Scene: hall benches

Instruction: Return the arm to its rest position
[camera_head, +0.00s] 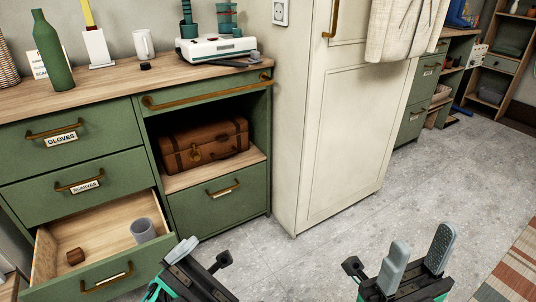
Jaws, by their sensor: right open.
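My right gripper (421,246) is at the bottom right, above the grey floor. Its two grey finger pads stand apart with nothing between them, so it is open and empty. My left gripper (196,262) is at the bottom, left of centre, just right of the open lower drawer (105,228). I cannot tell how far apart its fingers are, and I see nothing held in it. The drawer holds a grey cup (142,231) and a small brown block (75,257).
The green cabinet (218,206) stands at left, with a brown suitcase (203,143) in its open shelf. A green bottle (52,55) and white mug (143,44) stand on top. A tall cream cabinet (345,135) is at centre. The floor (330,240) before it is clear.

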